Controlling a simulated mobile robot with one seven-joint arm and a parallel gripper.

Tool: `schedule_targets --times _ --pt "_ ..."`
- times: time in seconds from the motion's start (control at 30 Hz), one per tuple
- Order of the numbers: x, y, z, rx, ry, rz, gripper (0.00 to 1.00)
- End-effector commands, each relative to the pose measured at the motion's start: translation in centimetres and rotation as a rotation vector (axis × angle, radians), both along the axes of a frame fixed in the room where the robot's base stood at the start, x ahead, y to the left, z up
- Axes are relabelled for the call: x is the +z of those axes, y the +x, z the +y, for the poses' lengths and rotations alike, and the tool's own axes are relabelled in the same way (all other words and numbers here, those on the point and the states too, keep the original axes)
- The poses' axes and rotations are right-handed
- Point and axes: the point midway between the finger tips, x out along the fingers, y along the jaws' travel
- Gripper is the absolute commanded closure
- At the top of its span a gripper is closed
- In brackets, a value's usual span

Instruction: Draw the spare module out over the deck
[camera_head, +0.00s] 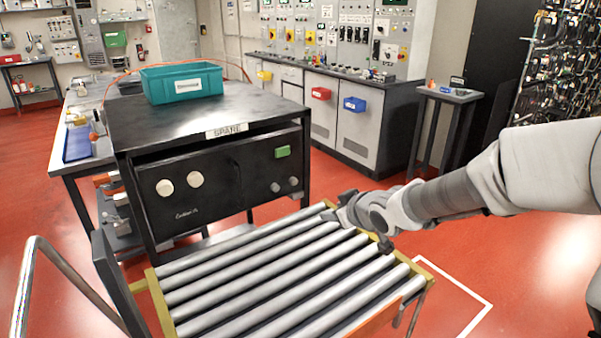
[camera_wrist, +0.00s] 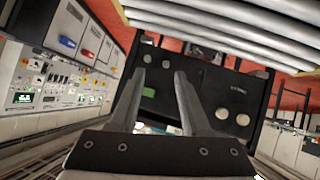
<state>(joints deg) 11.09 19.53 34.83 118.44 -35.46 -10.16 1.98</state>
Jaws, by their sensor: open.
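The spare module (camera_head: 215,192) is a black box with round pale knobs and a green patch (camera_head: 283,152) on its front. It sits inside a dark bay under a top marked "SPARE" (camera_head: 226,130). The deck (camera_head: 270,275) of silver rollers in a yellow frame lies in front of the bay. My gripper (camera_head: 352,222) is above the deck's far right part, apart from the module. In the wrist view my gripper (camera_wrist: 158,82) is open and empty, pointing toward the module front (camera_wrist: 200,88). The green patch (camera_wrist: 148,92) shows between its fingers. The module's back is hidden.
A teal bin (camera_head: 181,83) stands on the bay's top. A metal rail (camera_head: 70,275) curves at the front left. A small table (camera_head: 447,96) and grey cabinets with red and blue bins stand behind. Red floor is open at right.

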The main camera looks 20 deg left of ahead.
Motion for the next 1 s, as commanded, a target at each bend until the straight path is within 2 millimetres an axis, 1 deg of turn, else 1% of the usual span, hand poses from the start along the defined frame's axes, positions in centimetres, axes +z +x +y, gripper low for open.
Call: schedule_targets --times 0.03,0.1,0.2,0.3,0.43,0.6,0.77,0.87,1.0 --pt "-2.2 0.3 1.9 0.05 0.052 -0.004 0.53" --pt "-3.3 0.4 4.4 0.12 0.128 -0.026 0.53" --pt "-4.4 0.4 7.7 0.205 0.254 -0.059 0.53" --pt "-4.5 0.3 10.2 0.27 0.383 -0.096 0.53" --pt "-3.9 0.2 12.0 0.321 0.521 -0.142 0.53" --pt "-3.1 0.2 12.8 0.347 0.614 -0.177 0.53" --pt "-2.9 0.6 13.7 0.352 0.628 -0.183 0.53" --pt "-2.9 1.2 15.0 0.353 0.628 -0.183 0.53" --pt "-3.0 2.4 17.4 0.352 0.627 -0.181 0.53"
